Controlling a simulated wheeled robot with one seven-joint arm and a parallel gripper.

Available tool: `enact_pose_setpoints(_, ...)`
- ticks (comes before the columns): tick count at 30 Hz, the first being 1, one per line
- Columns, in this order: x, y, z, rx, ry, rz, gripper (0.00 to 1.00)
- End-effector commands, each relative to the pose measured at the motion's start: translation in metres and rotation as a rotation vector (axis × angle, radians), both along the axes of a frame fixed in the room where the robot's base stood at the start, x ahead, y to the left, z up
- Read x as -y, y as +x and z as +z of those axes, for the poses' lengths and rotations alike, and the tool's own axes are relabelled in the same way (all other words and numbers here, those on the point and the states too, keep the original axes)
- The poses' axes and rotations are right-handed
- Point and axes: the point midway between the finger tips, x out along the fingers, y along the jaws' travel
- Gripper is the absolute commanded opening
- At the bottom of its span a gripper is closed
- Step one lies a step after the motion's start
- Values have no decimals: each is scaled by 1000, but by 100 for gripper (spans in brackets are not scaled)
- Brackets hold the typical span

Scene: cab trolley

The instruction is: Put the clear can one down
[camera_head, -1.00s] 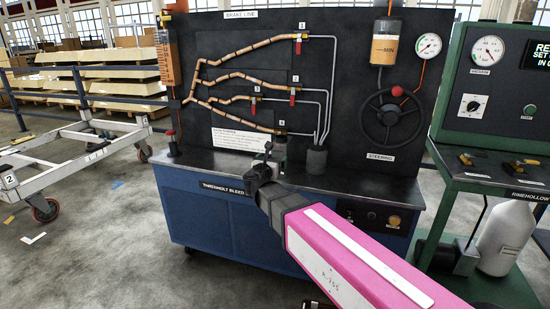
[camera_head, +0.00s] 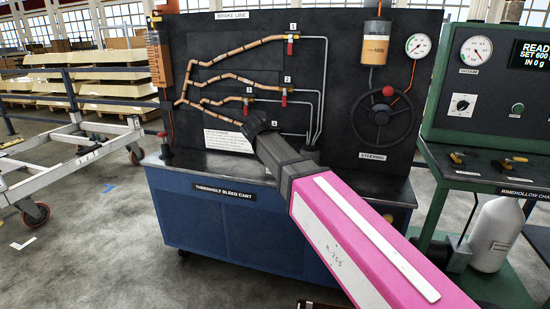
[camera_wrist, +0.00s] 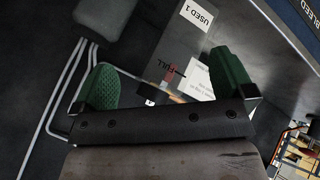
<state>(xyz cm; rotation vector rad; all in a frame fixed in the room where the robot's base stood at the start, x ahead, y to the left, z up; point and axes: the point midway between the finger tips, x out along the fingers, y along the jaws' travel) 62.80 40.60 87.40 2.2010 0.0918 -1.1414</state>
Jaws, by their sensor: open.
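A clear, greyish can (camera_wrist: 178,38) shows in the wrist view between and beyond my fingers. It bears a white label reading "USED 1" and a "FULL" mark with a red patch beside it. My gripper (camera_wrist: 168,82) has two green ribbed fingers standing wide apart, one on each side of the can. I cannot tell whether either finger touches it. In the head view my gripper (camera_head: 258,122) is over the bleed cart's top (camera_head: 210,163), in front of the black panel. The can is hidden there behind my gripper and arm.
Thin metal pipes (camera_wrist: 66,85) and a dark cylinder (camera_wrist: 105,15) lie left of the fingers in the wrist view. Valves (camera_head: 284,99), a steering wheel (camera_head: 384,122) and a gauge (camera_head: 418,45) are on the panel. A green bench (camera_head: 480,165) stands right.

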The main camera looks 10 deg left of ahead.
Motion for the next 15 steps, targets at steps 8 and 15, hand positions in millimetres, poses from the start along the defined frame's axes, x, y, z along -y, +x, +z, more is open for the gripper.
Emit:
enact_pose_setpoints(8,-20,-10,25,-153,439,-410,100)
enact_pose_setpoints(15,-25,-10,31,-195,524,-508,100)
